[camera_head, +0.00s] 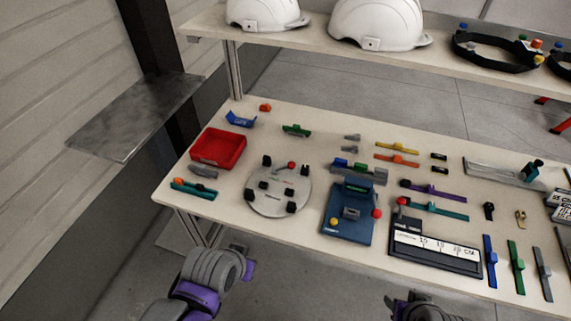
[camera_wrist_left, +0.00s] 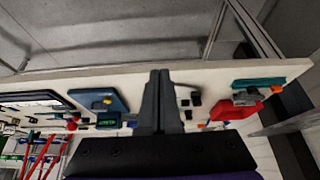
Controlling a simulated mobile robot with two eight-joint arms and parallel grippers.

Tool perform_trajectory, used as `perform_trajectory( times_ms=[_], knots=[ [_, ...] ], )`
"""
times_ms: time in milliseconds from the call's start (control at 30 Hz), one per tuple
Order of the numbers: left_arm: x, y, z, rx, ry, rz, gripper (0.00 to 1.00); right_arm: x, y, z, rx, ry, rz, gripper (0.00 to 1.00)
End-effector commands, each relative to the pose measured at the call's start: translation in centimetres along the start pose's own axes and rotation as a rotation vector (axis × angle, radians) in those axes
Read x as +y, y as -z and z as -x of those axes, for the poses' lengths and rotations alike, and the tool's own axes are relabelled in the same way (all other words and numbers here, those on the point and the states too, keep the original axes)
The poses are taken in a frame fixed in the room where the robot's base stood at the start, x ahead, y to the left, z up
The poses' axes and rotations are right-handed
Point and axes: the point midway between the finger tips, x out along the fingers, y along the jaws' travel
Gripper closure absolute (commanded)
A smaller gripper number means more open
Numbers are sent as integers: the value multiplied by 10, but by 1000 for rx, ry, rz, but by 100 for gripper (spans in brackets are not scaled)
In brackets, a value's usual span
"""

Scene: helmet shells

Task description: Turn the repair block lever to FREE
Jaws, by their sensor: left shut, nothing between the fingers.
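A blue block (camera_head: 348,222) with a raised housing, a yellow button and a red ball knob (camera_head: 377,213) stands on the table's front half. A round grey plate (camera_head: 278,190) with black pads and another red ball knob (camera_head: 291,165) lies left of it. Lever markings are too small to read. The blue block also shows in the left wrist view (camera_wrist_left: 112,104), left of the fingers. My left gripper (camera_wrist_left: 160,75) is shut and empty; its fingers hide part of the tabletop. In the head view my left arm is in front of the table, clear of both fixtures. My right gripper (camera_head: 415,303) is at the bottom edge, its fingers unclear.
A red tray (camera_head: 218,149) and teal tool (camera_head: 193,189) lie at the left. A black-framed card tray (camera_head: 436,251) is right of the blue block. Coloured strips and small parts crowd the right. White helmets (camera_head: 376,22) stand on the shelf above the back.

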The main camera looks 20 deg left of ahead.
Motion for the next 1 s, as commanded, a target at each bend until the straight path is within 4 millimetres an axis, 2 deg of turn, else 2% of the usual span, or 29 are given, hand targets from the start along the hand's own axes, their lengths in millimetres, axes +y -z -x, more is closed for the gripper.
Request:
perform_trajectory(
  times_ms=[267, 367, 467, 700, 833, 1000],
  knots=[
    [0, 1, -1, 4, -1, 0, 100, 0, -1, -1, 0, 0, 0, 50],
    [1, 14, -9, 41, -6, -3, 100, 0, -5, -5, -4, 0, 0, 50],
    [2, 44, -26, 127, -16, -6, 100, 0, -13, -14, -10, 0, 0, 50],
    [2, 141, -78, 428, -26, -13, 100, 0, -32, -37, -23, 0, 0, 50],
    [-1, 176, -97, 553, -20, -13, 100, 0, -38, -45, -26, 0, 0, 50],
    [-3, 196, -107, 634, -13, -13, 100, 0, -41, -49, -28, 0, 0, 50]
  ],
)
